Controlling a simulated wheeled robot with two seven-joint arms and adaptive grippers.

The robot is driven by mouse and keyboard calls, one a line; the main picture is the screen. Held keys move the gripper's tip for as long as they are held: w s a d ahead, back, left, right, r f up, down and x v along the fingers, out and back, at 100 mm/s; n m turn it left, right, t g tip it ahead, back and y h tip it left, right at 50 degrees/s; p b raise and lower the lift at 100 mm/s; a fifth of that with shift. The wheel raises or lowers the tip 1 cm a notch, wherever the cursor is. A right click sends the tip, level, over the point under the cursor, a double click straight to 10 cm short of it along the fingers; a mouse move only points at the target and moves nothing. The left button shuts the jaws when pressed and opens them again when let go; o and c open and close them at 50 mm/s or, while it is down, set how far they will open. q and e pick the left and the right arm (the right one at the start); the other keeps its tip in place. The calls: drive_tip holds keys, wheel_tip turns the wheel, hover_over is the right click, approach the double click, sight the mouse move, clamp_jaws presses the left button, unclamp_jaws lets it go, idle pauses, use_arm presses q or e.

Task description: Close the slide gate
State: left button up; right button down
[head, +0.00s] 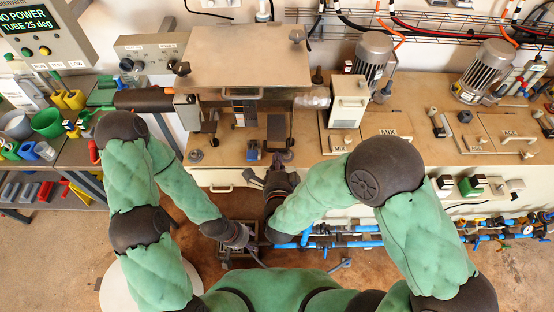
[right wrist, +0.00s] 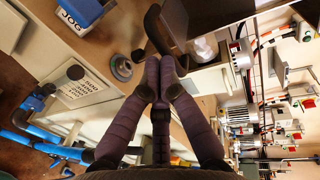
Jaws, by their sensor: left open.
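The hopper machine (head: 245,62) with a pale top stands on the bench. Under its top is a dark block (head: 277,126), which may be the slide gate. In the right wrist view a dark curved handle (right wrist: 153,27) is beside a dark box-like part (right wrist: 190,18). My right gripper (head: 279,163) is at the bench edge below the block. Its fingers (right wrist: 160,66) are close together, with the tips at the handle; whether they grip it is unclear. My left gripper (head: 255,249) is open and low in front of the bench, away from the machine.
A blue JOG part (right wrist: 80,12) and a round knob (right wrist: 122,67) are near my right fingers. A white box (head: 348,100) and motors (head: 373,55) stand to the right. Cups and bottles (head: 47,122) crowd the left. Blue pipes (head: 345,240) run below the bench front.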

sight(277, 149)
drive_tip(key=b+x, duration=0.1)
drive_tip(key=x, duration=0.1)
drive_tip(key=b+x, duration=0.1)
drive_tip(key=x, duration=0.1)
drive_tip(key=r+b+x, duration=0.1)
drive_tip(key=x, duration=0.1)
drive_tip(key=shift+w, duration=0.1)
drive_tip(key=shift+w+r, duration=0.25)
drive_tip(key=shift+w, duration=0.05)
drive_tip(key=shift+r, duration=0.1)
drive_tip(key=shift+w+d, duration=0.1)
